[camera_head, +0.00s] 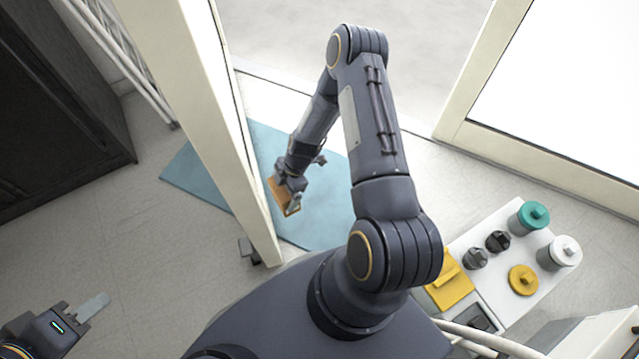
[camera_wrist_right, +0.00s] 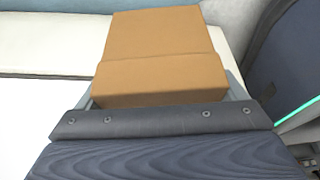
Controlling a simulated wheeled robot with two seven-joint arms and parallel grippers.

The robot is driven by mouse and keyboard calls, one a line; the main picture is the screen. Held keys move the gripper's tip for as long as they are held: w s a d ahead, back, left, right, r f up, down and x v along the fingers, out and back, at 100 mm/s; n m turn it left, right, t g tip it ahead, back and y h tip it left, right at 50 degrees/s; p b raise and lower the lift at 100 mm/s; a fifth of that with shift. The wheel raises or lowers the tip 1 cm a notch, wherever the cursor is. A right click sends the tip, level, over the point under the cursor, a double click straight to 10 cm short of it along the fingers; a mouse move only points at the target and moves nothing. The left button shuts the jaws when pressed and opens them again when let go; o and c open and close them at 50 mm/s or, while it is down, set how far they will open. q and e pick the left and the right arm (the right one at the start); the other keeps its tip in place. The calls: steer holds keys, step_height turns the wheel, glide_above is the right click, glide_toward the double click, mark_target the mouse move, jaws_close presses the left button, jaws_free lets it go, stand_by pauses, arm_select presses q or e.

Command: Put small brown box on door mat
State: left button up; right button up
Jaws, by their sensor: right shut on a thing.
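The small brown box (camera_head: 279,190) is in my right gripper (camera_head: 290,194), over the blue door mat (camera_head: 322,218) in the head view. Whether the box touches the mat is hard to tell. In the right wrist view the box (camera_wrist_right: 155,45) fills the upper middle, and my right gripper is shut on its near part. The mat lies flat on the floor, partly hidden by a door post and my right arm. My left gripper (camera_head: 96,305) is low at the left of the head view, away from the box and mat; its opening is unclear.
A pale door post (camera_head: 205,110) stands upright across the mat, left of my right gripper. A white table (camera_head: 535,287) at the right holds a green-lidded jar (camera_head: 530,216), a white jar (camera_head: 560,252) and yellow items. A dark cabinet (camera_head: 60,120) is at the left.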

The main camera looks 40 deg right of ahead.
steer(key=d+f+b, duration=0.2)
steer(key=d+f, duration=0.2)
steer(key=s+d+f+b, duration=0.1)
steer(key=d+f+b, duration=0.2)
steer(key=d+f, duration=0.2)
steer(key=d+f+b, duration=0.3)
steer(key=d+f, duration=0.1)
steer(key=d, duration=0.1)
steer(key=shift+s+f, duration=0.2)
steer(key=o, duration=0.8)
